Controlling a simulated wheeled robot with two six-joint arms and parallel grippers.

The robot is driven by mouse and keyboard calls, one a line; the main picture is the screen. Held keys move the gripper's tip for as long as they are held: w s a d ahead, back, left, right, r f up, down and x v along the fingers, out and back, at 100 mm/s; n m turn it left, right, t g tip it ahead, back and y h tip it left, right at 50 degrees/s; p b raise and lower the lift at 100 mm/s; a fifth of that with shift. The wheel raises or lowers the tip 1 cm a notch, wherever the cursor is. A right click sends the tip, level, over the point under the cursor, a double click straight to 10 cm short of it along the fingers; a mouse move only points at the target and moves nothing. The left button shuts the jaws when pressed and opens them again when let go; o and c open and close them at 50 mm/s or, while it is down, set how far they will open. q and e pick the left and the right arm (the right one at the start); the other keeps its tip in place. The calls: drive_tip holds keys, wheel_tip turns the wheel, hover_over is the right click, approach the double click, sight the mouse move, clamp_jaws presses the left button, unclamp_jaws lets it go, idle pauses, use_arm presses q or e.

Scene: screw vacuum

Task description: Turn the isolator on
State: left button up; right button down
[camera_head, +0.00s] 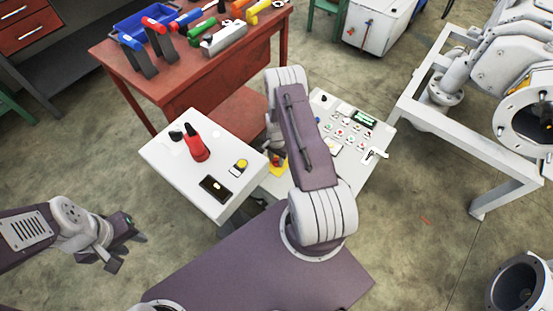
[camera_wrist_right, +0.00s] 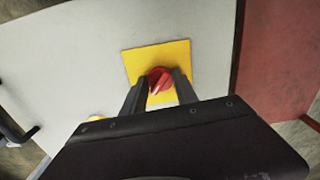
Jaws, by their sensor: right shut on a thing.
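The isolator is a red rotary knob (camera_wrist_right: 160,79) on a square yellow plate (camera_wrist_right: 143,58), fixed to a pale panel. My right gripper (camera_wrist_right: 161,90) has its two dark fingers on either side of the red knob and is shut on it. A white mark on the knob points down and slightly left in the wrist view. In the head view, the yellow plate (camera_head: 282,168) shows only partly beside my right arm, which hides most of it. My left gripper (camera_head: 128,245) is at the lower left, empty, with its fingers apart, away from the panels.
A white control box (camera_head: 168,167) with a red lever and yellow button stands left of my right arm. A button panel (camera_head: 365,150) lies to its right. A red workbench (camera_head: 185,80) with tools is behind. A white frame (camera_head: 455,130) stands right.

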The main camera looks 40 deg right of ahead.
sight(277, 160)
drive_tip(key=shift+m, duration=0.5)
drive_tip(key=c, duration=0.9)
unclamp_jaws()
drive_tip(key=shift+c, duration=0.2)
wheel_tip(277, 160, up, 9)
drive_tip(key=shift+r+p, duration=0.1)
drive_tip(key=shift+p, duration=1)
